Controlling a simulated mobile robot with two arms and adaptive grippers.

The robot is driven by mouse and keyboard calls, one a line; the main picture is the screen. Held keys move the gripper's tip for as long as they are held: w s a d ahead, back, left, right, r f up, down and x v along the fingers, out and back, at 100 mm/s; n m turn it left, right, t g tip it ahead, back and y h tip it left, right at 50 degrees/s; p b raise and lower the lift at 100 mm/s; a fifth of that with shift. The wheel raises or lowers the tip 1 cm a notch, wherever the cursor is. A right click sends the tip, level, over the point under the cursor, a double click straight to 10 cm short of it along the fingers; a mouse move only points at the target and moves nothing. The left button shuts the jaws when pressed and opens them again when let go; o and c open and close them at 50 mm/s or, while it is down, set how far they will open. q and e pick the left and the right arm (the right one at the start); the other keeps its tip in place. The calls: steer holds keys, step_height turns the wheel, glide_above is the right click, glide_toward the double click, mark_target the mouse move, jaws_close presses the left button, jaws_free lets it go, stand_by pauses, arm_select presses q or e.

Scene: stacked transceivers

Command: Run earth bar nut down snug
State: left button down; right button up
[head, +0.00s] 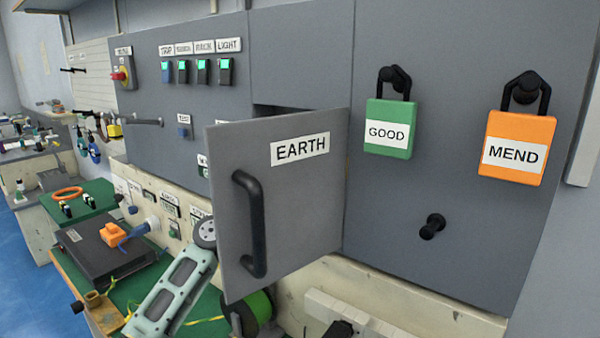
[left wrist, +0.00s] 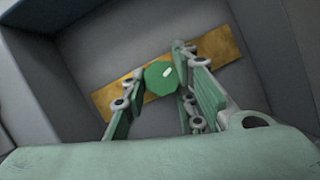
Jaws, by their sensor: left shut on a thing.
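The earth bar (left wrist: 218,47) is a flat brass strip on the back wall of a grey recess in the left wrist view. A green, many-sided earth bar nut (left wrist: 160,77) sits on the middle of the bar. My left gripper (left wrist: 159,72) reaches into the recess, with one finger on each side of the nut, shut on it. Whether the nut touches the bar is hidden. In the head view the grey EARTH door (head: 285,205) stands open, and my left arm (head: 175,290) goes up behind it, so the gripper and nut are hidden there. My right gripper is not in view.
The recess walls (left wrist: 75,80) stand close around my left gripper. The door's black handle (head: 248,222) faces outward. A green GOOD tag (head: 388,128) and an orange MEND tag (head: 517,148) hang right of the door. A cluttered green-topped bench (head: 150,270) lies below.

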arm_select(q)
steer(key=shift+a+r+m+g+h+b, duration=0.1)
steer(key=shift+m+g+h+b, duration=0.3)
steer(key=shift+m, duration=0.75)
steer(key=shift+a+r+m+g+h+b, duration=0.15)
steer(key=shift+m+g+b, duration=0.5)
steer(key=shift+m, duration=0.55)
steer(key=shift+d+r+m+g+h+b, duration=0.15)
steer(key=shift+m+g+b, duration=0.35)
steer(key=shift+m, duration=0.65)
steer(key=shift+a, duration=0.1)
steer(key=c, duration=1.5)
jaws_free()
steer(key=shift+f, duration=0.1)
steer(key=v, duration=1.2)
